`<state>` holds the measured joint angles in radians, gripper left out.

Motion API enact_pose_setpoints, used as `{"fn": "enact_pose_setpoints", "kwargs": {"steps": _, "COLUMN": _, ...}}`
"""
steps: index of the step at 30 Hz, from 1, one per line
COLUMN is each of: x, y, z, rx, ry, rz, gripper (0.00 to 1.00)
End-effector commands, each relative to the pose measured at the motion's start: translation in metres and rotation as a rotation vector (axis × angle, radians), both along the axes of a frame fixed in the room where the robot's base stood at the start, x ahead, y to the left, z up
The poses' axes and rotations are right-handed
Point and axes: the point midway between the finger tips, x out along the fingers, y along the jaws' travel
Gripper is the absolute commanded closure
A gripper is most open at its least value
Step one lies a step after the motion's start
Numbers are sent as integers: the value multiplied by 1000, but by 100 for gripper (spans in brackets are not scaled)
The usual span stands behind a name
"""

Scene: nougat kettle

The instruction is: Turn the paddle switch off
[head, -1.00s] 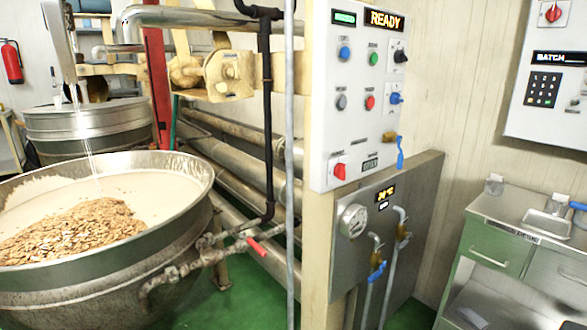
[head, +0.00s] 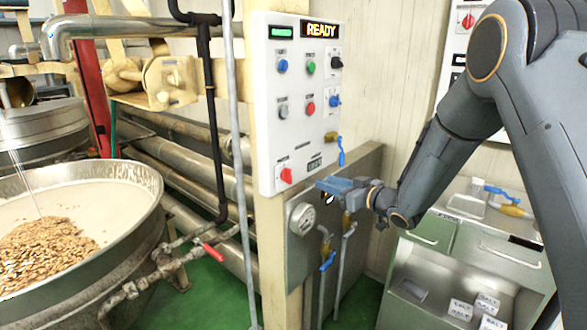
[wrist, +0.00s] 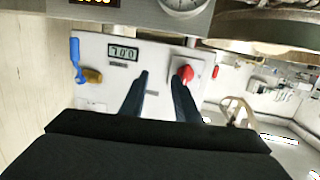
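The white control panel (head: 298,105) has several knobs and buttons, with labels too small to read. A red switch (head: 286,175) sits on a small plate at its lower left; it is probably the paddle switch. The red switch also shows in the wrist view (wrist: 184,74), near the tip of the right finger. My gripper (head: 322,186) is in front of the panel's lower edge, a little right of and below the switch in the head view. In the wrist view its two fingers (wrist: 158,78) are apart with nothing between them. I cannot tell whether the right finger touches the switch.
A blue-handled valve (head: 341,155) is at the panel's lower right. A gauge (head: 302,218) and pipes with another blue handle (head: 327,262) are below. A grey vertical pipe (head: 235,150) stands left of the panel, beside the large kettle (head: 120,235). A metal cabinet (head: 470,235) stands right.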

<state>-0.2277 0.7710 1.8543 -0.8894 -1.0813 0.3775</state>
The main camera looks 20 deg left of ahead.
Motion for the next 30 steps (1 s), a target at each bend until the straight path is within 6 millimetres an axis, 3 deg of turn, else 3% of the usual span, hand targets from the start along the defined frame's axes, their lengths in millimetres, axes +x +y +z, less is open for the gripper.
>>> {"fn": "enact_pose_setpoints", "kwargs": {"steps": 3, "x": -16, "y": 28, "z": 7, "rx": 80, "ry": -29, "rz": 117, "gripper": 71}}
{"fn": "enact_pose_setpoints", "kwargs": {"steps": 8, "x": -26, "y": 44, "z": 12, "rx": 128, "ry": -45, "rz": 185, "gripper": 71}}
{"fn": "enact_pose_setpoints", "kwargs": {"steps": 21, "x": -4, "y": 100, "z": 13, "rx": 129, "ry": -46, "rz": 188, "gripper": 71}}
{"fn": "enact_pose_setpoints", "kwargs": {"steps": 30, "x": 3, "y": 114, "z": 12, "rx": 128, "ry": -45, "rz": 185, "gripper": 71}}
